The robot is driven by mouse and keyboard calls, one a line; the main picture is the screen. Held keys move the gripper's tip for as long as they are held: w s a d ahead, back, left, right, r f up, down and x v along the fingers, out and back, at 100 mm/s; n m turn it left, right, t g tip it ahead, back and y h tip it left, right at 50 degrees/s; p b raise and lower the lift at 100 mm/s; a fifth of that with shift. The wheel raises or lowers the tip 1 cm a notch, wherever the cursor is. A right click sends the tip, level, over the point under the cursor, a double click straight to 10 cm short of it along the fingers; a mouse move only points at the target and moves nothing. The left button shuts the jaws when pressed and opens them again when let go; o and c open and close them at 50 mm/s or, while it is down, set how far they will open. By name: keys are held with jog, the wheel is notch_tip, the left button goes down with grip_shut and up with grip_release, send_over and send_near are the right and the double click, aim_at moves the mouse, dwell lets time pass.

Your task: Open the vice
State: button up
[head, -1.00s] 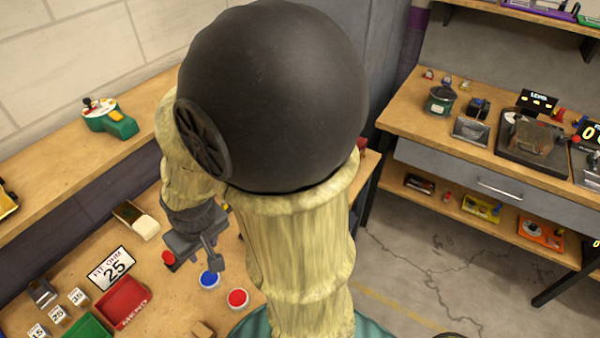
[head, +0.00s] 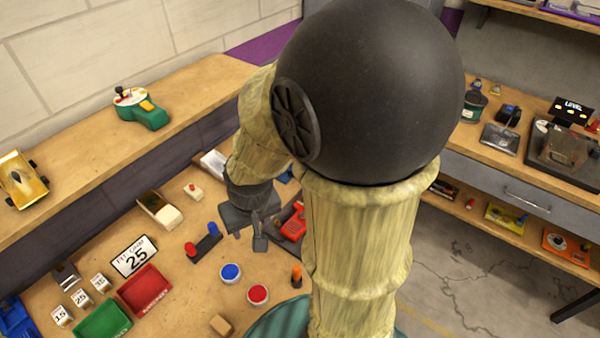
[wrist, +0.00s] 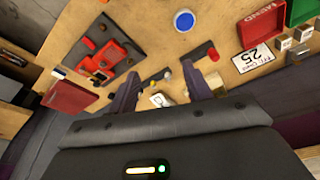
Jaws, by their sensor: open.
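A red device on a dark plate, which looks like the vice (head: 293,227), is on the bench just right of my gripper (head: 249,236) in the head view. My arm hides part of it there. In the wrist view the red vice (wrist: 116,54) and its dark plate lie at upper left, beyond the left finger. My gripper (wrist: 162,84) is open with its fingers wide apart. Nothing is held between the fingers, and only bench and small items show beyond them. The vice is apart from the fingers in the wrist view; whether its jaws are open cannot be told.
A blue button (head: 230,273) and a red button (head: 257,294) stand in front of my gripper. A small dark block with red and blue knobs (head: 203,243) is at its left. Red (head: 145,290) and green (head: 103,320) bins stand front left. A raised shelf (head: 75,135) runs behind.

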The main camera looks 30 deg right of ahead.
jog(key=w+d+f+m+b, duration=0.1)
jog(key=w+d+m, duration=0.4)
jog(key=d+m, duration=0.4)
jog(key=w+d+f+m+t+b, duration=0.1)
jog(key=w+d+f+m, duration=0.1)
jog(key=w+d+m, duration=0.4)
jog(key=w+d+f+m+t+b, duration=0.1)
jog(key=w+d+m, duration=0.4)
jog(key=d+m, duration=0.8)
jog(key=f+m, duration=0.1)
jog(key=m, duration=0.2)
jog(key=shift+w, duration=0.25)
jog(key=shift+d+f, duration=0.1)
jog(key=x, duration=1.7)
jog(key=shift+w+f, duration=0.1)
jog(key=shift+w, duration=0.15)
jog(key=c, duration=1)
